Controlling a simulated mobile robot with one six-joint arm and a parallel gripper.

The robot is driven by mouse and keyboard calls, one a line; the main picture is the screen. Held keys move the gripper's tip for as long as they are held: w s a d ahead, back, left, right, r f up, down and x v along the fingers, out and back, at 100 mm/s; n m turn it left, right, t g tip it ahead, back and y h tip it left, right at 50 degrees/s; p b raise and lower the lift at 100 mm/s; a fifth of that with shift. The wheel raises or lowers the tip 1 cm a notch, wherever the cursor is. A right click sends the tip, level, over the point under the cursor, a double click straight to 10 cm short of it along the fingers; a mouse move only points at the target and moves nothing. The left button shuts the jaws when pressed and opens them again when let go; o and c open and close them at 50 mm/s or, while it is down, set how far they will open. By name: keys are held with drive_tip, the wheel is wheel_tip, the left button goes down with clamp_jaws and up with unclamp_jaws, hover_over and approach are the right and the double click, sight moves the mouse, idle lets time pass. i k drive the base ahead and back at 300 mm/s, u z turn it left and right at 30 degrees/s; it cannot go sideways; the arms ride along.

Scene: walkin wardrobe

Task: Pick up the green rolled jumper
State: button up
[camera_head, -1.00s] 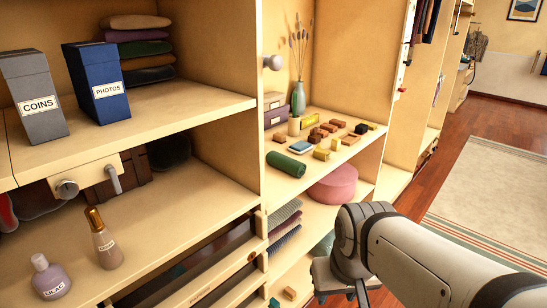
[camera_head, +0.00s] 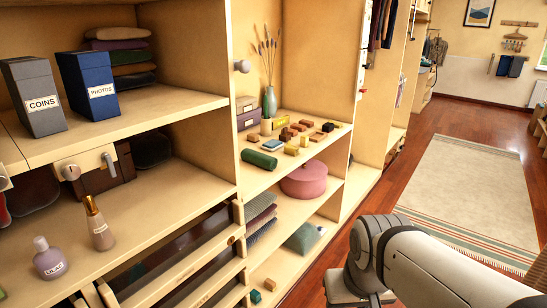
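A dark green roll (camera_head: 259,159), which looks like the green rolled jumper, lies at the front left of the middle shelf (camera_head: 262,183) in the head view. Nothing touches it from above. My gripper (camera_head: 350,291) is low at the bottom right, to the right of the shelving and well apart from the roll. Only part of it shows at the picture's lower edge. Its fingertips are hidden or out of view, so I cannot tell whether it is open.
A pink round box (camera_head: 304,180) sits below. Open floor (camera_head: 388,192) lies right.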

sight(266, 162)
drive_tip(key=z, duration=1.4)
drive_tip(key=i, duration=3.2)
drive_tip(key=u, duration=3.5)
drive_tip(key=i, duration=0.45)
drive_tip(key=u, duration=0.1)
